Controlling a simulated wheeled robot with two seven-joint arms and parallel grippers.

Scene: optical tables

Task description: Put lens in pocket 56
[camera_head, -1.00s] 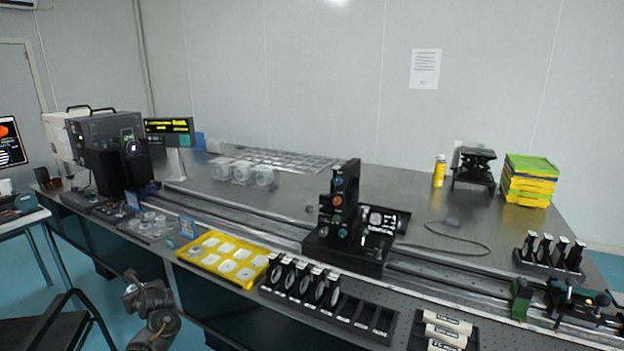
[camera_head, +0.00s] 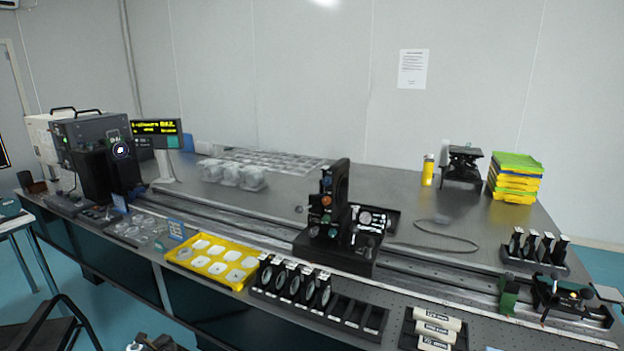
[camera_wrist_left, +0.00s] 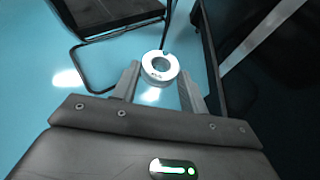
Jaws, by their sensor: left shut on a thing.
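My left gripper (camera_wrist_left: 160,80) is shut on a small round lens in a pale ring mount (camera_wrist_left: 160,68), in the left wrist view. The ring sits between the fingertips, with dark lettering on its near rim too small to read. Floor and chair lie behind it, so it is held clear of the table. In the head view, the yellow tray (camera_head: 240,290) lies at the table's front edge, with several pale square pockets in rows. Pocket numbers are not legible. My right gripper is not in view.
A black rack (camera_head: 318,297) of upright round optics adjoins the tray on the right. Clear round parts (camera_head: 140,230) lie to its left. A black optical mount (camera_head: 335,225) stands behind the rack. A chair (camera_wrist_left: 105,15) is near the gripper.

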